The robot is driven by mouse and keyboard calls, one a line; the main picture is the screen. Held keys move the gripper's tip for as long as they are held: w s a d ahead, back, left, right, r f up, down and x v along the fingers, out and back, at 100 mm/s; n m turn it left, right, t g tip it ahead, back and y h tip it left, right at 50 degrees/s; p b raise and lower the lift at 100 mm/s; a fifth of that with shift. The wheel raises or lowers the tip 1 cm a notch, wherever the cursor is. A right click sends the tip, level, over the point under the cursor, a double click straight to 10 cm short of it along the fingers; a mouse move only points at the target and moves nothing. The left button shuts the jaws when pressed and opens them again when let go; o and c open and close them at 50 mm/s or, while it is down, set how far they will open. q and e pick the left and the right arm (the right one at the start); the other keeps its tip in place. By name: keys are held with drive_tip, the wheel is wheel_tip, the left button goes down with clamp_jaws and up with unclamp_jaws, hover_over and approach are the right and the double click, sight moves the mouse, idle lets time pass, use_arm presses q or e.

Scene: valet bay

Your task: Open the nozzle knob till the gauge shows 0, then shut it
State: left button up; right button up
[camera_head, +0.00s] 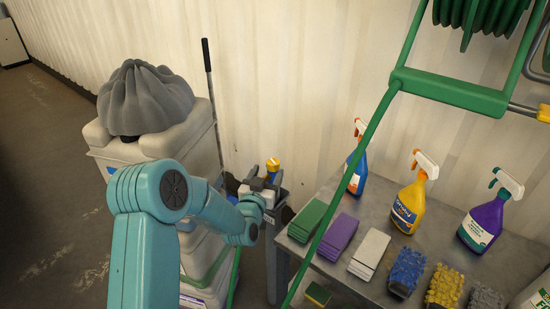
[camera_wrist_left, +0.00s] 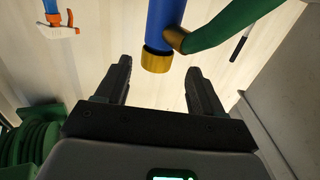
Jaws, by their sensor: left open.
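My left gripper (camera_head: 264,184) is in front of a small grey stand by the wall in the head view. A yellow knob-like top (camera_head: 273,164) shows just beyond it. In the left wrist view my open left gripper (camera_wrist_left: 159,70) points at a blue tube (camera_wrist_left: 163,22) with a brass-coloured end (camera_wrist_left: 156,61). That end lies between the fingertips in the picture; I cannot tell whether they touch it. No grip on it shows. A green hose (camera_wrist_left: 225,22) joins the tube through a brass fitting. I cannot make out a gauge in either view. My right gripper is not in view.
A grey bench (camera_head: 330,268) on the right holds spray bottles, coloured cloths and brushes. A green reel frame (camera_head: 450,90) hangs over it, its long bar slanting down near the bench's left end. A beige machine (camera_head: 165,152) with a grey cover stands left of the stand.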

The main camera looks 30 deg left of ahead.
sight(275, 161)
use_arm(q)
drive_tip(key=p+x, duration=0.1)
drive_tip(key=x, duration=0.6)
drive_tip(key=shift+d, duration=0.2)
